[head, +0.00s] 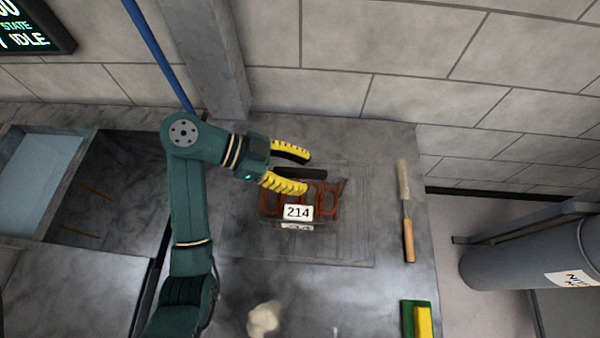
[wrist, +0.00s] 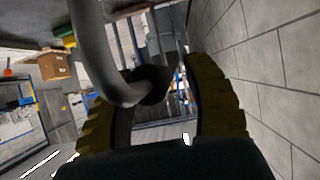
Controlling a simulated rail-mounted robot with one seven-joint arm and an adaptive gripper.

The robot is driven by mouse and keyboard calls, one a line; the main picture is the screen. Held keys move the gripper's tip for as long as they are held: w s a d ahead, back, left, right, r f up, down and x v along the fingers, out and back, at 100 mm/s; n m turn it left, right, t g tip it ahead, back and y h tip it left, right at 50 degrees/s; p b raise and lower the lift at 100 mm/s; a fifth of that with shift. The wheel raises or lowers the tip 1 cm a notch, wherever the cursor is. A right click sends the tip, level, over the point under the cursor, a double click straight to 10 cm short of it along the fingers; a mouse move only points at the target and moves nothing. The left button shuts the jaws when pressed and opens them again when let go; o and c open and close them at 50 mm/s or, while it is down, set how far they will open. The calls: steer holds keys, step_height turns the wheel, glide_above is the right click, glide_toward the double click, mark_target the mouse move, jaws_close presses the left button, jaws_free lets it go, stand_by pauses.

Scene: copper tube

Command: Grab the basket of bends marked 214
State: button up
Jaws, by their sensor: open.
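The basket (head: 264,212) holds reddish copper bends (head: 329,200) and carries a white tag (head: 298,212) reading 214. It stands on the grey worktop. A dark handle bar (head: 312,174) shows above its far side. My gripper (head: 304,174) is open, its two yellow fingers on either side of the bar in the head view. The lower finger hides part of the basket. In the wrist view, a dark grip on a thick grey curved rod (wrist: 92,45) lies between the fingers (wrist: 168,80). I cannot tell whether either finger touches it.
A tool with a wooden handle (head: 408,240) lies right of the basket. A green and yellow block (head: 423,320) and a pale lump (head: 263,319) lie near the front. A grey cylinder (head: 525,270) is at the far right. A wall (head: 410,50) stands behind.

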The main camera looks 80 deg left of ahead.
jaws_close()
stand_by(0.3)
